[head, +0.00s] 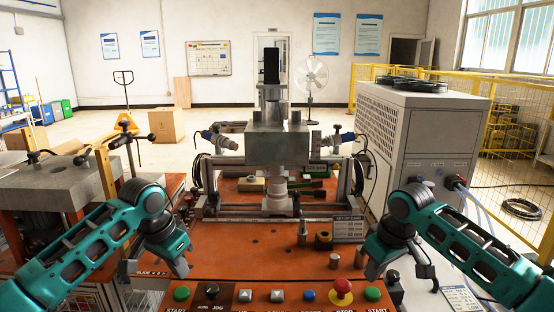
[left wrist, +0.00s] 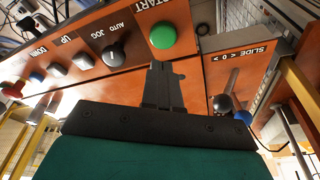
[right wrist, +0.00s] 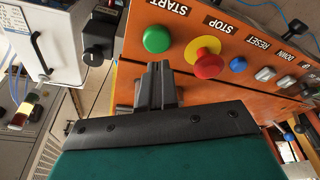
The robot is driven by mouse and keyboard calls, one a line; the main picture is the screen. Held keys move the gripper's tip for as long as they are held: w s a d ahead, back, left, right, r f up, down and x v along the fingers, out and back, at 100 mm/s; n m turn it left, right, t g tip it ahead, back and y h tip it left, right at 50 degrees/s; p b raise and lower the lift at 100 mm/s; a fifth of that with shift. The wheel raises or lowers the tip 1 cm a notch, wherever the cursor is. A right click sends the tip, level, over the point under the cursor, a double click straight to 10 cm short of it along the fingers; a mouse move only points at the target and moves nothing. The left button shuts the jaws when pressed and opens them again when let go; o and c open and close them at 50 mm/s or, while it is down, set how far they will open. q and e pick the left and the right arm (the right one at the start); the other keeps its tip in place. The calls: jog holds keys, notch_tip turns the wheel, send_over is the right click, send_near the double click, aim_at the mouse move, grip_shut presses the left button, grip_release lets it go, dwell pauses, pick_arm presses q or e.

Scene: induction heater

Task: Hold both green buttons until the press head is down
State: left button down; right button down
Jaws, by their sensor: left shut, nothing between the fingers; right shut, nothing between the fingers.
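The left green button (head: 181,293) and the right green button (head: 372,293) sit at opposite ends of the orange control panel. My left gripper (head: 182,272) is shut and empty near the left button. In the left wrist view its fingertips (left wrist: 163,68) point at that green button (left wrist: 162,36), with a small gap in the picture. My right gripper (head: 373,272) is also shut and empty. In the right wrist view its fingertips (right wrist: 157,68) lie just short of the other green button (right wrist: 156,39). The grey press head (head: 278,141) stands above a silver cylinder (head: 278,196); its exact height is unclear.
Between the green buttons are a black knob (head: 211,291), grey buttons (head: 277,295), a blue button (head: 309,295) and a red stop button on yellow (head: 342,288). A grey cabinet (head: 415,140) stands right of the press. A grey-topped bench (head: 55,185) stands at left.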

jog(key=shift+r, duration=0.15)
pick_arm(q)
jog(key=w+v, duration=0.1)
jog(key=v, duration=0.5)
jog(key=shift+d+r, duration=0.35)
jog(key=shift+r, duration=0.15)
pick_arm(e)
jog(key=w+a+v, duration=0.1)
jog(key=v, duration=0.6)
jog(key=shift+w+r, duration=0.25)
jog(key=shift+r, duration=0.35)
jog(key=shift+d, duration=0.1)
